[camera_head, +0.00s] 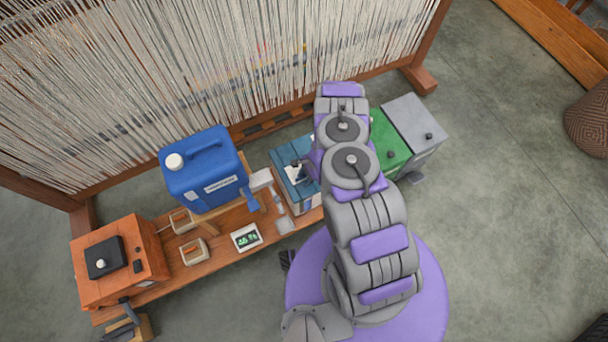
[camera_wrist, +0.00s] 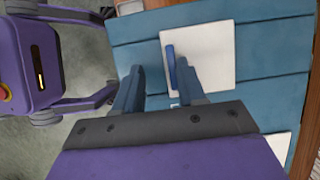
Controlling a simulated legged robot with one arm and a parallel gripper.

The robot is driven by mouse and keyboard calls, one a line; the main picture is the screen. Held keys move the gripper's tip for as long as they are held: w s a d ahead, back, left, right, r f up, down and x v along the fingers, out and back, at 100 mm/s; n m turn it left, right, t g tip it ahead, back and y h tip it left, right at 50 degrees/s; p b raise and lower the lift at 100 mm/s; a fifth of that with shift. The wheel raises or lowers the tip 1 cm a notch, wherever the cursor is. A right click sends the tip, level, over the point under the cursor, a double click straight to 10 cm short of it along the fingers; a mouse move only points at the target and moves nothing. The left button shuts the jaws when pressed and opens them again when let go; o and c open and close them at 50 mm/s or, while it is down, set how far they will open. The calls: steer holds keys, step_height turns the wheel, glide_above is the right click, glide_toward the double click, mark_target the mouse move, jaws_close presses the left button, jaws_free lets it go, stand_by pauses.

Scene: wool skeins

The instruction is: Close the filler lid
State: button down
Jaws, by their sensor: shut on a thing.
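A teal slatted box (camera_head: 284,166) stands on the low wooden bench, partly hidden by my arm. In the wrist view, its top (camera_wrist: 270,45) fills most of the picture. A white square plate with a blue bar handle, which looks like the filler lid (camera_wrist: 210,60), lies over that top. Whether it is fully down I cannot tell. My gripper (camera_wrist: 158,82) is at the plate's left edge, with the blue bar near its right finger. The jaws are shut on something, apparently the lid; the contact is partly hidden. In the head view my arm hides the fingertips.
A blue canister (camera_head: 207,172) with a white cap stands left of the teal box. An orange box (camera_head: 120,262) is at the bench's left end. Green (camera_head: 388,143) and grey (camera_head: 413,125) boxes stand right. A loom with hanging threads (camera_head: 200,70) rises behind.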

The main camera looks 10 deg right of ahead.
steer(key=shift+s+f, duration=0.3)
steer(key=shift+s, duration=0.65)
steer(key=c, duration=0.9)
jaws_free()
steer(key=shift+r, duration=0.1)
steer(key=shift+w+d, duration=0.1)
steer(key=shift+w, duration=0.1)
steer(key=shift+w+r, duration=0.2)
steer(key=shift+w, duration=0.35)
steer(key=p+v, duration=0.4)
steer(key=v, duration=1.3)
steer(key=shift+w+d+r+p, duration=0.1)
steer(key=shift+d+p, duration=0.1)
steer(key=shift+p, duration=0.2)
